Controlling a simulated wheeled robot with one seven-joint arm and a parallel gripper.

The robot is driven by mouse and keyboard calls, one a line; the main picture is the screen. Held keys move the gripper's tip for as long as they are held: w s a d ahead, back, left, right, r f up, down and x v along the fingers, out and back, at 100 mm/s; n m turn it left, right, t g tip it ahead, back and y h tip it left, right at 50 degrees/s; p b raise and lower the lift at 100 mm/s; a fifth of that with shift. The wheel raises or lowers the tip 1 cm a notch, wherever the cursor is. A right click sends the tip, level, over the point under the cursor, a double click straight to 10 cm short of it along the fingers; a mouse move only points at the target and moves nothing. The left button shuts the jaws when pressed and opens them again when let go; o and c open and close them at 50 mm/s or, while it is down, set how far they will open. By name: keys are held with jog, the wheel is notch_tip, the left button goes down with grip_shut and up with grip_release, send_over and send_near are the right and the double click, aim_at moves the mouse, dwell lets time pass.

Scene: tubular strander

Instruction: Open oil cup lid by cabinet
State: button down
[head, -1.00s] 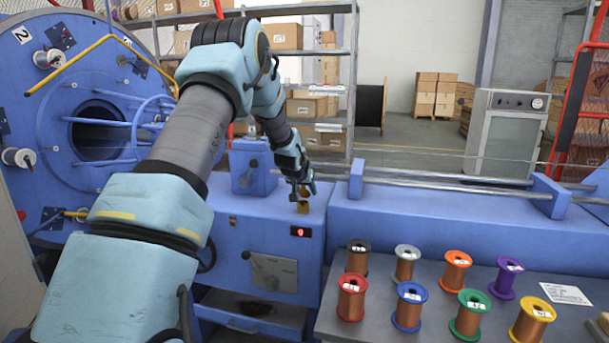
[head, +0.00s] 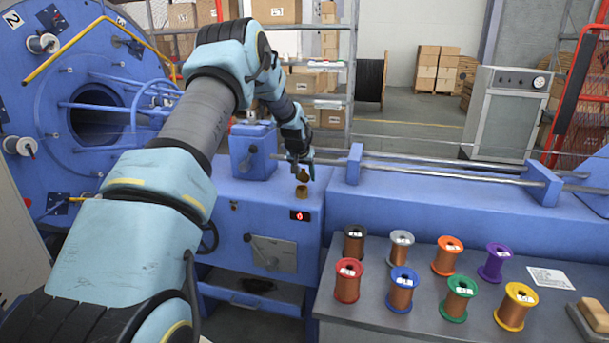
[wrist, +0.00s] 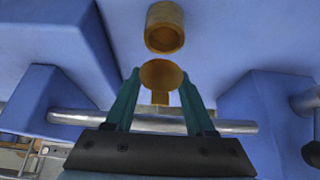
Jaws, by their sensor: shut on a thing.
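The oil cup (head: 301,192) is a small brass cup on top of the blue machine housing, above a red-lit display. Its open round mouth shows in the wrist view (wrist: 165,36). The round brass lid (wrist: 161,75) with a short tab stands apart from the mouth, raised off it. My gripper (wrist: 159,77) is shut on the lid, one teal finger on each side. In the head view my gripper (head: 302,165) is just above the cup, with the lid (head: 303,176) at its tips. Any hinge between lid and cup is not clear.
A blue block (head: 252,150) with a knob stands left of the cup. Steel rods (head: 430,170) run right through blue brackets. A grey table (head: 390,318) with several coloured wire spools is at front right. A grey cabinet (head: 508,115) stands at the back right.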

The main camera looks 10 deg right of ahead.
jog(key=shift+c, duration=1.2)
grip_release()
jog(key=b+v, duration=0.2)
jog(key=v, duration=0.8)
jog(key=shift+r+b, duration=0.35)
jog(key=shift+s, duration=0.15)
jog(key=s+a+n+g+y, duration=0.2)
jog(key=s+a, duration=1.3)
jog(key=a, duration=0.2)
jog(key=s+a+f+n, duration=0.1)
jog(key=s+a, duration=0.4)
jog(key=s, duration=0.4)
jog(key=s+a+f+n+g, duration=0.1)
jog(key=s+a, duration=0.4)
jog(key=s, duration=0.5)
jog(key=shift+a+f+n+g+y, duration=0.15)
jog(key=shift+f+n+g+y, duration=0.15)
jog(key=shift+y, duration=0.1)
